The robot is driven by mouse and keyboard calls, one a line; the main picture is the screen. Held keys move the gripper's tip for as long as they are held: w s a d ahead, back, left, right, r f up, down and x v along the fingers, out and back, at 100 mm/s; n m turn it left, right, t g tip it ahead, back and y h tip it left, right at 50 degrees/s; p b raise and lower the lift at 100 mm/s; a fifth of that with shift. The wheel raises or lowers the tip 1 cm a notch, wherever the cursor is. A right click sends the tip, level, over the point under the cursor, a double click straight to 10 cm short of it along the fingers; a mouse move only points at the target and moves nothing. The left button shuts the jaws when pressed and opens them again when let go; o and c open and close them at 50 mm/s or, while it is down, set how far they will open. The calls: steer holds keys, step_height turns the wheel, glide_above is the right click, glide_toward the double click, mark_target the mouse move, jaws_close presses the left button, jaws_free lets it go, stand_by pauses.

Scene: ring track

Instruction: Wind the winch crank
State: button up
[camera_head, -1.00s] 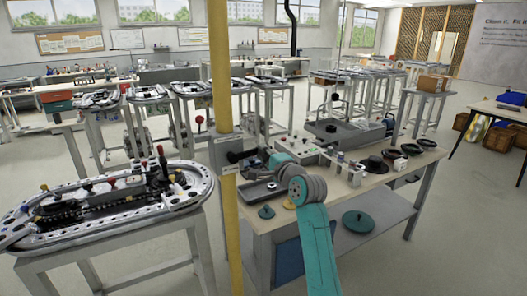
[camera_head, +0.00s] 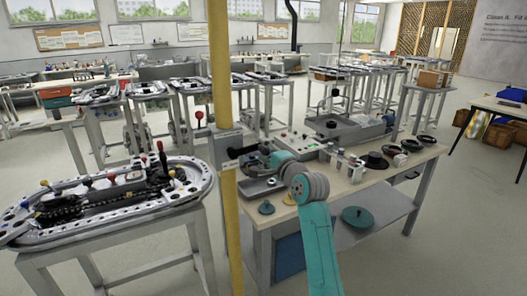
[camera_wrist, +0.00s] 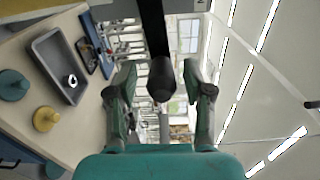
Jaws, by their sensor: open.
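The winch crank shows as a black arm with a dark rounded handle (camera_wrist: 161,82) in the wrist view. In the head view the dark crank handle (camera_head: 236,153) sticks out beside the yellow post (camera_head: 222,80). My gripper (camera_wrist: 160,92) is open, with one finger on each side of the handle. The handle's end faces the wrist camera and a gap shows on both sides. In the head view my teal wrist partly hides the gripper, which points left at the post. Whether a finger touches the handle I cannot tell.
A workbench (camera_head: 345,190) lies below my arm, with a grey tray (camera_wrist: 45,62), a teal disc (camera_wrist: 14,83) and a yellow disc (camera_wrist: 46,119). A track on a stand (camera_head: 190,195) is left of the post.

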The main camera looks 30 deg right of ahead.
steer(key=s, duration=1.1)
steer(key=shift+f, duration=0.1)
steer(key=w+n, duration=0.4)
steer(key=n, duration=0.1)
steer(key=w+n, duration=0.3)
steer(key=n, duration=0.3)
steer(key=w+n, duration=0.4)
steer(key=n, duration=0.1)
steer(key=shift+w+a+n, duration=0.1)
steer(key=shift+w+n, duration=0.2)
steer(key=shift+w, duration=0.05)
jaws_close()
